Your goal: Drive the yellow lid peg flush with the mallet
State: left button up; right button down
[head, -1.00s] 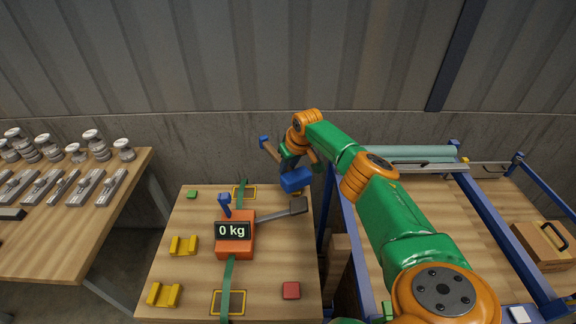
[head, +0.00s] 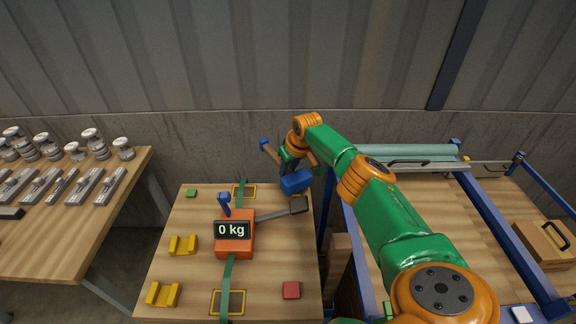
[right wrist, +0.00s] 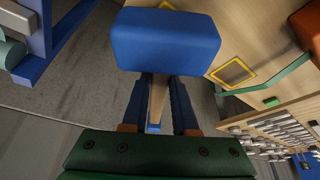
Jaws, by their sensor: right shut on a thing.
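The mallet has a blue block head (head: 296,181) and a pale wooden handle with a blue end. My right gripper (head: 287,162) is shut on the mallet's handle and holds it above the far right corner of the orange scale's table. In the right wrist view the blue head (right wrist: 165,42) is in front of the gripper, and the handle (right wrist: 158,98) runs between the fingers. A small yellow piece (head: 466,158) shows at the back of the right bench; I cannot tell whether it is the lid peg. My left gripper is out of view.
An orange scale (head: 235,240) reading 0 kg stands on the middle table with yellow cradles (head: 183,245), a red block (head: 291,290) and a green strap. Blue rails (head: 490,225) frame the right bench, with a wooden box (head: 545,245). Insulators (head: 92,140) stand on the left table.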

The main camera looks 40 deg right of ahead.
jog(key=shift+r, duration=0.1)
jog(key=shift+r, duration=0.1)
notch_tip(320, 180, up, 5)
jog(key=p, duration=0.5)
